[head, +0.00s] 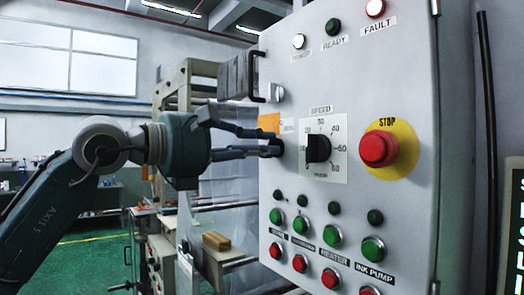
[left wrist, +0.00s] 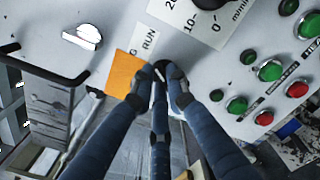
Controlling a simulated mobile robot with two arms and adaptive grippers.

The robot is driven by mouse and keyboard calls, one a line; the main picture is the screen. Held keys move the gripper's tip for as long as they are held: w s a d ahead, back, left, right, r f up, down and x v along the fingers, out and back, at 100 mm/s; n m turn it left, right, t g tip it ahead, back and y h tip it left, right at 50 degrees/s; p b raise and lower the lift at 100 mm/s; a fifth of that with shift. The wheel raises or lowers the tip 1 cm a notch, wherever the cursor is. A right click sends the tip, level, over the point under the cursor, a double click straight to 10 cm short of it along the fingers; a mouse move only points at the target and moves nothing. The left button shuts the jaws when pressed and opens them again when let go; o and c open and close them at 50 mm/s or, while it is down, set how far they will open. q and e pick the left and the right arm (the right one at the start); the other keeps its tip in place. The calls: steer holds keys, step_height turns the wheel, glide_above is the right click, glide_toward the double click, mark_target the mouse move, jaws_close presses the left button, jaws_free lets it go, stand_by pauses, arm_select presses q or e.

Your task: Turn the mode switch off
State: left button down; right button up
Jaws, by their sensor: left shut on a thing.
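The mode switch is a small dark knob (left wrist: 160,73) on the grey panel, next to an orange label and a plate reading RUN in the left wrist view. In the head view only a little of it shows at the fingertips, left of the speed dial. My left gripper (head: 268,147), with dark blue fingers, reaches in from the left and is shut on the mode switch. In the left wrist view the fingertips (left wrist: 165,82) close around the knob and hide most of it, so its exact pointing direction cannot be told. My right gripper is not in view.
The panel also carries a speed dial (head: 318,149), a red stop button (head: 376,149) on yellow, and rows of green and red buttons below. A black door handle (head: 257,78) and a silver latch (head: 275,92) are above my gripper. Machine frames stand behind my arm.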

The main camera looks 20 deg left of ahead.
arm_select(q)
steer(key=shift+w+a+f+n+b, duration=0.1)
steer(key=shift+n+b, duration=0.75)
steer(key=shift+n, duration=1.7)
steer(key=shift+a+r+n+b, duration=0.1)
steer(key=shift+n+b, duration=0.8)
steer(key=shift+n, duration=1.7)
steer(key=shift+w+a+f+n+b, duration=0.1)
steer(key=shift+n+b, duration=0.75)
steer(key=shift+n, duration=1.7)
steer(key=c, duration=2)
jaws_free()
steer(key=v, duration=1.2)
steer(key=shift+a+f, duration=0.1)
